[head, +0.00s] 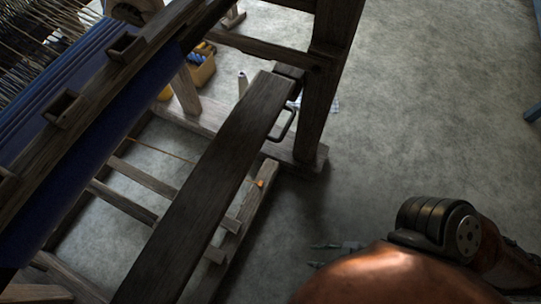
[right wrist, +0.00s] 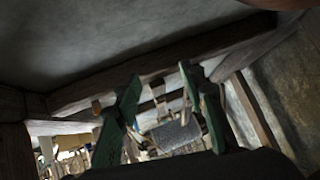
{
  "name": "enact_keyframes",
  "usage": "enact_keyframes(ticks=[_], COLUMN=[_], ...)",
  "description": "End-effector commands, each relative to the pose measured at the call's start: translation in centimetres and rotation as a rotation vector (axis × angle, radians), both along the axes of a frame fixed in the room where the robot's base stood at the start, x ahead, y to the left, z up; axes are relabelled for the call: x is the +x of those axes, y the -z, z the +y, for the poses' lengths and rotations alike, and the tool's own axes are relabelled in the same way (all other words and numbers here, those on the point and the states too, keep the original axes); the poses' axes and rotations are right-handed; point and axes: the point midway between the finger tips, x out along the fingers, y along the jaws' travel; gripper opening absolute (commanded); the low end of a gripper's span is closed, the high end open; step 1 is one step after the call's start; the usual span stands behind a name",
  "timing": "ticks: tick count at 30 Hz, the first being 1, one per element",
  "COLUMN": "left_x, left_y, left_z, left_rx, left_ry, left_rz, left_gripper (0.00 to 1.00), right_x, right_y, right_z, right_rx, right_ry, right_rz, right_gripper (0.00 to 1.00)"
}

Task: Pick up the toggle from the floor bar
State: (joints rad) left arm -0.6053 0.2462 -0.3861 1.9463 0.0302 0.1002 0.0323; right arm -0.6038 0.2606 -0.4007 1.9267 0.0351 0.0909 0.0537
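The toggle (head: 260,183) is a small orange piece at the end of a thin cord. In the head view it sits at the floor bar (head: 248,215), a pale wooden beam low beside the dark bench plank. My right gripper (head: 318,255) is to the right of and below the toggle in the head view, apart from it. Its fingertips stick out past my arm, which hides the rest. In the right wrist view its green fingers (right wrist: 160,75) are spread with nothing gripped between them. A small tan-orange piece (right wrist: 96,107), probably the toggle, shows left of the fingers. My left gripper is out of view.
The dark bench plank (head: 210,180) runs diagonally just left of the floor bar. A thick loom post (head: 325,85) stands beyond. The grey floor (head: 430,120) at right is mostly clear.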

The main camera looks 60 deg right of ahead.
Motion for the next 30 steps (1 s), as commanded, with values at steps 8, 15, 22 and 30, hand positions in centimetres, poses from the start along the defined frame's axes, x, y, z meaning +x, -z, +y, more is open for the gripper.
enact_keyframes(ticks=[8,15,22,30], left_x=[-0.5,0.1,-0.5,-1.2], left_y=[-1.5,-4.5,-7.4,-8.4], left_z=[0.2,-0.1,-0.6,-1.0], left_rx=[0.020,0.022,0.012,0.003], left_ry=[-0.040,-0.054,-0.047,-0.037], left_rz=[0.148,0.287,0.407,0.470], left_gripper=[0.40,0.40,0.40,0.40], right_x=[6.5,14.5,24.8,30.6], right_y=[2.5,4.8,2.8,-0.2], right_z=[4.8,0.9,-9.9,-17.2], right_rx=[0.149,0.061,-0.142,-0.249], right_ry=[-0.158,-0.202,-0.053,0.092], right_rz=[0.139,0.351,0.448,0.458], right_gripper=[0.39,0.39,0.39,0.39])
